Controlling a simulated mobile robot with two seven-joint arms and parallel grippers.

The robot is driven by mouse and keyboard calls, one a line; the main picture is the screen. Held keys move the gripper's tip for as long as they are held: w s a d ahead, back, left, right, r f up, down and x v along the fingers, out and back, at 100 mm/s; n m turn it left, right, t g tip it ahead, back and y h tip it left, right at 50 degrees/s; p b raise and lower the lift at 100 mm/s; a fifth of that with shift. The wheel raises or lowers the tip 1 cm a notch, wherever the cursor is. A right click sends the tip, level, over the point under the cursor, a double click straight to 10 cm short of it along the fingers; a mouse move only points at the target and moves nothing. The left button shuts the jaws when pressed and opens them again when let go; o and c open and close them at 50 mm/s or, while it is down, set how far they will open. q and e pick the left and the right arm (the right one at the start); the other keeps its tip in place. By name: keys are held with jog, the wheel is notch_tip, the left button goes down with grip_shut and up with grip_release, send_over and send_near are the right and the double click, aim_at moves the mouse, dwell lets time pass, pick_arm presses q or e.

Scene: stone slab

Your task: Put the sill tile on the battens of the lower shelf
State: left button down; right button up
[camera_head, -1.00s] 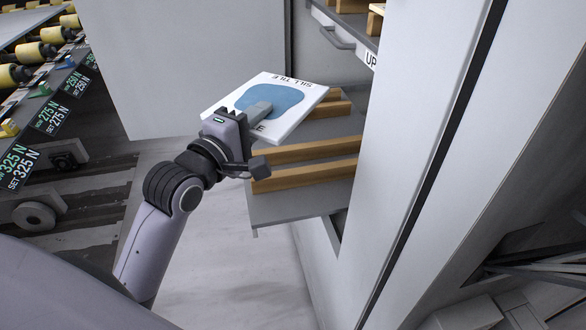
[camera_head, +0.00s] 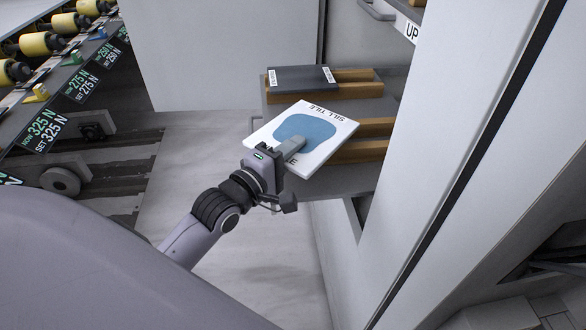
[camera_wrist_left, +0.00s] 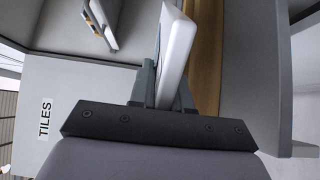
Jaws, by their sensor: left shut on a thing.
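The sill tile (camera_head: 330,129) is a white square slab with a blue patch and the words SILL TILE. My left gripper (camera_head: 290,148) is shut on its near edge and holds it roughly flat. In the left wrist view the tile (camera_wrist_left: 178,45) shows edge-on between the fingers (camera_wrist_left: 160,88). The tile overlaps the near wooden battens (camera_head: 362,150) of the grey lower shelf (camera_head: 335,183); I cannot tell whether it touches them. A dark grey slab (camera_head: 300,79) with white labels lies on the far battens (camera_head: 358,75). My right gripper is not in view.
A white cabinet panel (camera_head: 450,130) stands right of the shelf, with an upper shelf marked UP (camera_head: 411,31). A conveyor with yellow rollers (camera_head: 42,44) and force displays (camera_head: 45,128) runs at left. Bare floor (camera_head: 200,150) lies between.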

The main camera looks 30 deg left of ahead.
pick_arm(q)
jog(key=shift+f+b, duration=0.45)
jog(key=shift+f, duration=1.5)
jog(key=shift+f, duration=0.1)
jog(key=shift+f, duration=0.15)
jog(key=c, duration=1.1)
grip_release()
